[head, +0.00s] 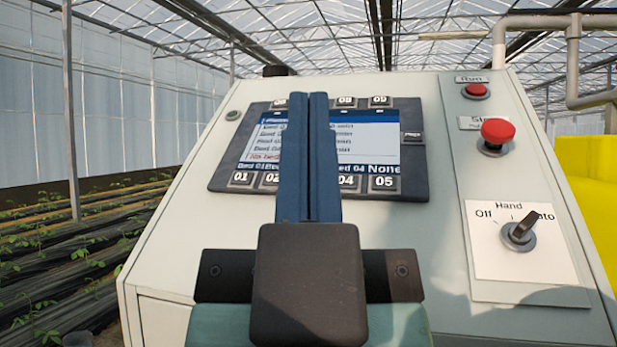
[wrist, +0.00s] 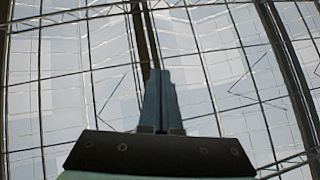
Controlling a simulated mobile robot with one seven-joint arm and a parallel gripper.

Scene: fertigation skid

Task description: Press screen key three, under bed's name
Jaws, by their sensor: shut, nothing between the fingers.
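The control panel's screen unit (head: 370,141) has a dark frame and a lit display with lines of text. Along its bottom edge are keys 01 (head: 241,178), 02 (head: 270,179), 04 (head: 346,182) and 05 (head: 384,183). Bed names show just above them; "Bed 04" and "None" are readable at the right. Key three is hidden behind my gripper (head: 309,97). My gripper's blue fingers are together and empty, standing upright in front of the middle of the screen. The wrist view shows the shut fingers (wrist: 161,75) against the roof only. Contact with the panel cannot be told.
Right of the screen are a red Run button (head: 477,90), a red mushroom stop button (head: 497,132) and a black selector switch (head: 521,230). Pipes (head: 573,60) and a yellow tank (head: 590,185) stand at the right. Planted rows (head: 70,250) lie at the left.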

